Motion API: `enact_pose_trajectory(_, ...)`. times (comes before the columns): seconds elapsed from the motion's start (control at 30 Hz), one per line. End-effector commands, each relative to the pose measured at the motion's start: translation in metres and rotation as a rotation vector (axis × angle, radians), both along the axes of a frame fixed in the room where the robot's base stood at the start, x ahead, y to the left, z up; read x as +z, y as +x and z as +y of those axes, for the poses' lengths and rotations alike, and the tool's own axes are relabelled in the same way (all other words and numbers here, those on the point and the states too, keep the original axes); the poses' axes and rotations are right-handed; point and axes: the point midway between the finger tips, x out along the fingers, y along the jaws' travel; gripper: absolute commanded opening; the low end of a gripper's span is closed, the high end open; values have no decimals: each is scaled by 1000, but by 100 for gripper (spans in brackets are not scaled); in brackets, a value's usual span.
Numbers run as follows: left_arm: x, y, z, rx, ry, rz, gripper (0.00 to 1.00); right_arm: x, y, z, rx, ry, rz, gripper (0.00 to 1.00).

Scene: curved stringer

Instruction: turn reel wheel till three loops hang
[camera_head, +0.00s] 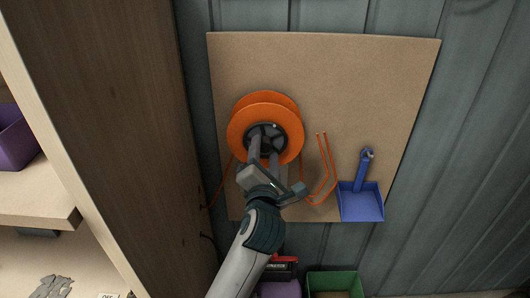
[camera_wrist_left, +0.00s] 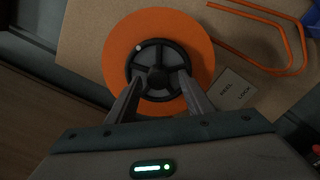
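The orange reel wheel (camera_head: 240,127) is mounted on a tan board (camera_head: 320,75) on the wall. Its dark spoked hub (camera_wrist_left: 158,70) is in the middle of the left wrist view. My left gripper (camera_head: 265,140) reaches up to the hub, with its fingers apart on either side of the hub's lower part. I cannot tell whether the fingers touch the hub. Orange cord (camera_head: 322,165) hangs in a narrow loop to the right of the reel. Cord also shows at the lower left of the board. My right gripper is not in view.
A blue dustpan-like holder (camera_head: 361,200) hangs on the board at lower right. A label reading "REEL LOCK" (camera_wrist_left: 234,90) is beside the reel. A green bin (camera_head: 335,283) stands below. A wooden cabinet (camera_head: 110,110) with a purple bin (camera_head: 14,138) is at left.

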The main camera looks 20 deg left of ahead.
Motion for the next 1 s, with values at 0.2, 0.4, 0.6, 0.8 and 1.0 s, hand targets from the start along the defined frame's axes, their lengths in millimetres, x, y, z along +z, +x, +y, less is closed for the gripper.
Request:
enact_pose_trajectory(0.2,2,0,0,0,1,-3,46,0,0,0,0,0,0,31)
enact_pose_trajectory(0.4,2,-4,-1,-1,2,-5,46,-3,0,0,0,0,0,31)
enact_pose_trajectory(0.6,0,-23,-7,-1,0,-7,46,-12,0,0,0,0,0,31)
enact_pose_trajectory(0.8,-1,-57,-16,-1,-1,-7,46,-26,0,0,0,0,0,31)
enact_pose_trajectory(1.0,-1,-93,-27,-3,-3,-6,46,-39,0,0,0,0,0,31)
